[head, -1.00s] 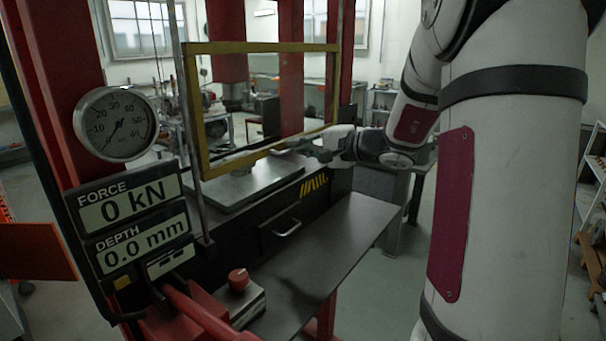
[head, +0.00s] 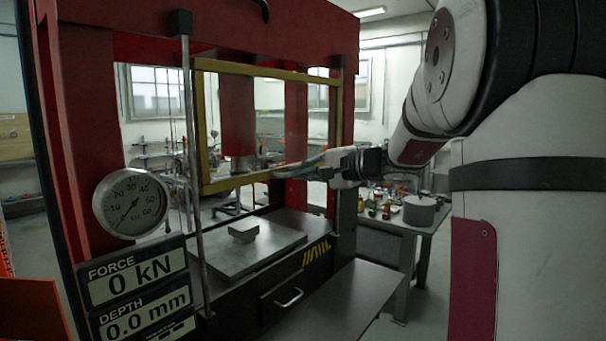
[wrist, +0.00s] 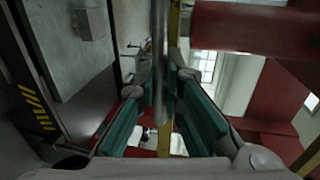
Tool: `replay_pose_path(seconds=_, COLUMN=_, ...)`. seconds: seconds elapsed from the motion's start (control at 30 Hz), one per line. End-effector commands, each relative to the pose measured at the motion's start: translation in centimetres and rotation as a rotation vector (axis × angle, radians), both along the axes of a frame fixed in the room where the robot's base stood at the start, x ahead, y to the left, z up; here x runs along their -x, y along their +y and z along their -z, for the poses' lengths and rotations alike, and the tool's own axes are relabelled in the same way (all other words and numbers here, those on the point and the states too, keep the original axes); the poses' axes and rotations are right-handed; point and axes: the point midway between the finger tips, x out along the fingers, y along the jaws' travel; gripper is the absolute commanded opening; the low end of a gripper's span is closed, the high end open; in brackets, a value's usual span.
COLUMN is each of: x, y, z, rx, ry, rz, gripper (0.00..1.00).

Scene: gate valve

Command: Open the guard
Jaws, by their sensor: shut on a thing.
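The guard is a yellow frame (head: 203,135) with a see-through pane, on upright metal rods at the front of the red press. It is raised, with a clear gap between its lower bar and the press bed (head: 225,262). My gripper (head: 300,168) is at the guard's lower edge, right of its middle. In the wrist view my gripper (wrist: 165,95) has its teal-padded fingers shut around a grey bar handle (wrist: 160,50), beside the yellow frame edge (wrist: 174,25). The head view hides most of the handle behind the fingers.
A small grey block (head: 243,232) sits on the press bed. A drawer with a handle (head: 289,298) is below, and a dark shelf (head: 345,300) juts out in front. The gauge (head: 131,202) and readouts are at left. A workbench with a pot (head: 420,210) stands behind at right.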

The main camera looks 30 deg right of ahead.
Motion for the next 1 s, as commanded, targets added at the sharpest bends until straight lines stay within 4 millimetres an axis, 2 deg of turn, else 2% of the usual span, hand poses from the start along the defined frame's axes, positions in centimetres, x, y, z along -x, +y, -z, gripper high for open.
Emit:
replay_pose_path(seconds=0.03, x=0.0, y=0.0, z=0.0, rx=0.0, ry=-0.001, rz=0.001, gripper=0.15)
replay_pose_path(seconds=0.1, x=0.0, y=0.0, z=0.0, rx=0.0, ry=-0.001, rz=0.001, gripper=0.3)
replay_pose_path(seconds=0.4, x=0.1, y=-0.1, z=0.0, rx=0.0, ry=0.0, rz=0.001, gripper=0.3)
replay_pose_path(seconds=0.53, x=0.8, y=-0.4, z=-0.2, rx=0.0, ry=-0.001, rz=0.003, gripper=0.3)
replay_pose_path(seconds=1.0, x=8.9, y=-3.0, z=-2.0, rx=0.0, ry=-0.001, rz=0.003, gripper=0.3)
